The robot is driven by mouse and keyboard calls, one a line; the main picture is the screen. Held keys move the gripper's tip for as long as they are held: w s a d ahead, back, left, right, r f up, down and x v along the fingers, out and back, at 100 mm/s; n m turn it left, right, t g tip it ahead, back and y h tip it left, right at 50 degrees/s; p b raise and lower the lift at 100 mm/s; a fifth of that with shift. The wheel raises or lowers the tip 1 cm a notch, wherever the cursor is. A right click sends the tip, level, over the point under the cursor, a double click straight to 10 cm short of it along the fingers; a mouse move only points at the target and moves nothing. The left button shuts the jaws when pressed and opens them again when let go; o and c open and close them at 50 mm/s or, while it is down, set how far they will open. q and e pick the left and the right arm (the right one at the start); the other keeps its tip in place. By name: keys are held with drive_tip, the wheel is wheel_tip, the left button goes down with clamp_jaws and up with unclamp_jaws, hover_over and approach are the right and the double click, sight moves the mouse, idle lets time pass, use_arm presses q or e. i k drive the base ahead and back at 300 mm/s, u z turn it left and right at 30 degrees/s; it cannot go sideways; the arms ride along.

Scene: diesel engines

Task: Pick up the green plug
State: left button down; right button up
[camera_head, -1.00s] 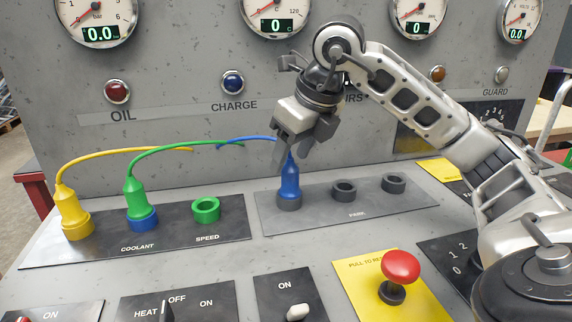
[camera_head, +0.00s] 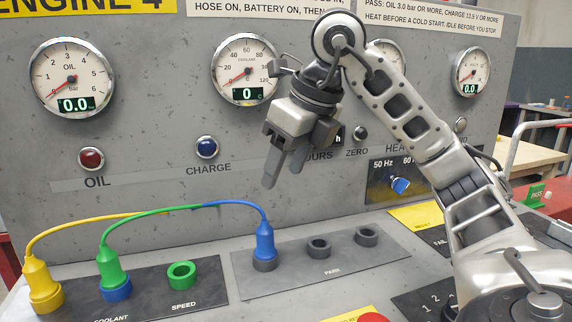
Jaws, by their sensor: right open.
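The green plug (camera_head: 112,268) stands upright in the blue socket (camera_head: 118,291) above the COOLANT label, with its green cable arching up to the right. The green socket (camera_head: 181,275) above the SPEED label is empty. The blue plug (camera_head: 264,241) stands in a grey socket (camera_head: 265,264) on the PARK plate. The yellow plug (camera_head: 38,275) stands in a yellow socket at the far left. My right gripper (camera_head: 283,168) is open and empty, raised above the blue plug and apart from it, fingers pointing down. My left gripper is not in view.
Two empty grey sockets (camera_head: 319,248) are to the right on the PARK plate (camera_head: 390,254). The upright gauge panel (camera_head: 150,120) rises behind. The yellow, green and blue cables (camera_head: 150,212) arch over the plates. A red knob (camera_head: 373,318) shows at the bottom edge.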

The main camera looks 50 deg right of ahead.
sight(113, 276)
drive_tip(key=k, duration=1.5)
